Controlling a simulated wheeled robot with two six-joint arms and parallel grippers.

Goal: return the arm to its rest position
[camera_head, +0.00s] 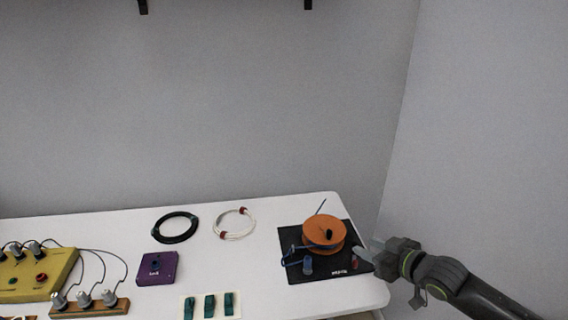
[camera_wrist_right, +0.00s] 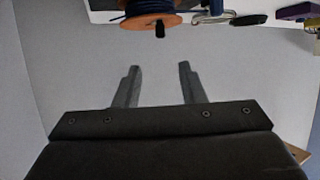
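My right gripper (camera_head: 366,249) is at the right edge of the table in the head view, its arm coming in from the right. In the right wrist view its two fingers (camera_wrist_right: 159,82) stand apart with nothing between them. An orange spool (camera_head: 324,233) with blue cable sits on a black mat (camera_head: 345,270), left of the right gripper. The spool (camera_wrist_right: 150,21) also shows in the right wrist view, beyond the fingertips and apart from them. My left gripper does not show.
The white table (camera_head: 255,270) holds a purple box (camera_head: 157,268), a black cable coil (camera_head: 175,228), a white coil (camera_head: 234,223), green clips (camera_head: 209,306) and a yellow box (camera_head: 35,275) with wires. A grey wall stands close on the right.

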